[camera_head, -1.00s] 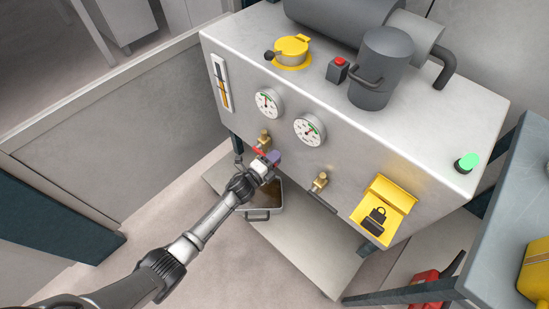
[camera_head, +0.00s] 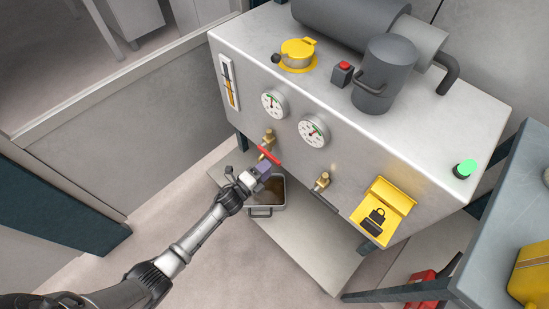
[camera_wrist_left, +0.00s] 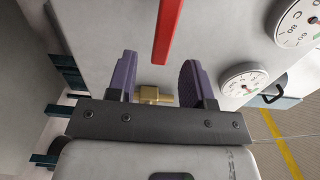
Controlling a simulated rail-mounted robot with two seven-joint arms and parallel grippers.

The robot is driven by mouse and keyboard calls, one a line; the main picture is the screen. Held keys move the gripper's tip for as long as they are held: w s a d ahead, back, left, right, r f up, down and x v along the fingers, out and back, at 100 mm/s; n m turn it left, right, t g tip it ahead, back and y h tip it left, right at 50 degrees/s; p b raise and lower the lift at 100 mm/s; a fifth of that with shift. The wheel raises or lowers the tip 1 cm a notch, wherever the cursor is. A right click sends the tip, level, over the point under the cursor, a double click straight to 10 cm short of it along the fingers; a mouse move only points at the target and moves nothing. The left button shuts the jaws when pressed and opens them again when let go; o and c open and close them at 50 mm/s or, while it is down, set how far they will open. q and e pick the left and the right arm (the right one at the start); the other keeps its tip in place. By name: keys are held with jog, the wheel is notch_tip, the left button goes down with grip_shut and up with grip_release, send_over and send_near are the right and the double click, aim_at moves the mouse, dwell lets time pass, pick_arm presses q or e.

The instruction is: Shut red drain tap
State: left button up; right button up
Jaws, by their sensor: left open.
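The red drain tap handle (camera_head: 269,156) sits on a brass valve (camera_head: 268,138) on the front of the grey machine, below the left gauge. In the left wrist view the red handle (camera_wrist_left: 167,32) points down toward the space between my fingers, with a brass fitting (camera_wrist_left: 154,95) beyond. My left gripper (camera_head: 262,172) is open, its purple fingers just below and left of the handle; I see nothing held between them (camera_wrist_left: 157,80). Whether a finger touches the handle is unclear. My right gripper is not in view.
A drain pan (camera_head: 266,194) with brown liquid stands below the taps on a pale sheet. A second brass tap (camera_head: 322,181) is to the right. Floor at left is clear.

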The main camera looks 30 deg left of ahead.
pick_arm(q)
jog(key=p+v, duration=0.1)
jog(key=v, duration=0.6)
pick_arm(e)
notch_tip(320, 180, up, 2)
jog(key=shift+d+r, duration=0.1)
